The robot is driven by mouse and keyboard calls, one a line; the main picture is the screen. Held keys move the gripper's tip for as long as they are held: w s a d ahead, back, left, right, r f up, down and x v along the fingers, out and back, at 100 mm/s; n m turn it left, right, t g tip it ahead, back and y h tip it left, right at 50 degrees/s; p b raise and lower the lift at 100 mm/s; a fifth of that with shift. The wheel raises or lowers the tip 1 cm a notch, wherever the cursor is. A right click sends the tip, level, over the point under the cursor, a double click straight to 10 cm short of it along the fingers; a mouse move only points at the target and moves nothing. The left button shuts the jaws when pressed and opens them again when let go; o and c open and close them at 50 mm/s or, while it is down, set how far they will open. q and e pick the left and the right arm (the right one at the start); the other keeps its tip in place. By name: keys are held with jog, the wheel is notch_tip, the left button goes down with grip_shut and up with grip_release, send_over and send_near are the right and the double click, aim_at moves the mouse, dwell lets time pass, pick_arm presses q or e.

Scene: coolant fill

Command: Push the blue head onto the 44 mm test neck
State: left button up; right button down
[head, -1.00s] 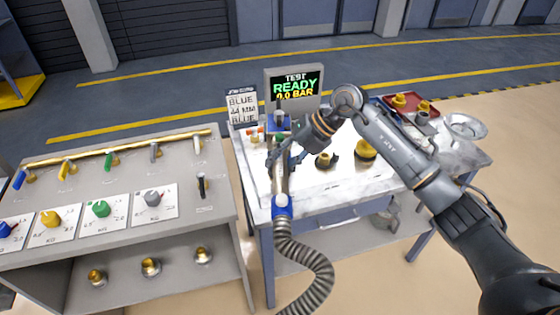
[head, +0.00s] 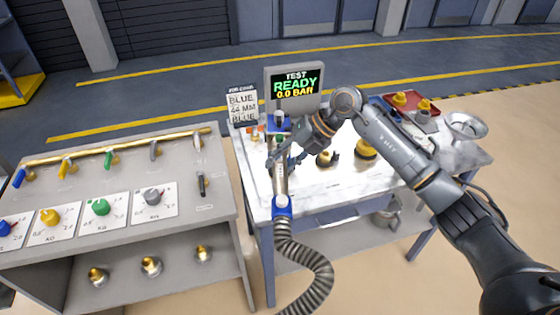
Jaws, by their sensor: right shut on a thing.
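My right gripper (head: 283,158) is shut on the filling head, a metal tube with a blue collar (head: 282,207) at its near end and a ribbed hose (head: 312,262) hanging from it. The head is held at the left part of the white table. A blue part (head: 279,124) shows just beyond the gripper, below the screen; I cannot tell whether it belongs to the head or the test stand. Two brass necks, a smaller one (head: 327,159) and a larger one (head: 365,150), stand right of the gripper. Their sizes are unreadable. My left gripper is out of view.
The test screen (head: 297,86) reads READY, 0.0 BAR. A sign (head: 242,106) reads BLUE, 44 MM, BLUE. A red tray (head: 411,104) with brass parts and a metal bowl (head: 466,126) are at the right. A grey rack (head: 120,230) stands left.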

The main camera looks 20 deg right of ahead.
jog(key=shift+f+b, duration=0.9)
jog(key=shift+f, duration=0.7)
jog(key=c, duration=0.9)
grip_release()
jog(key=v, duration=1.2)
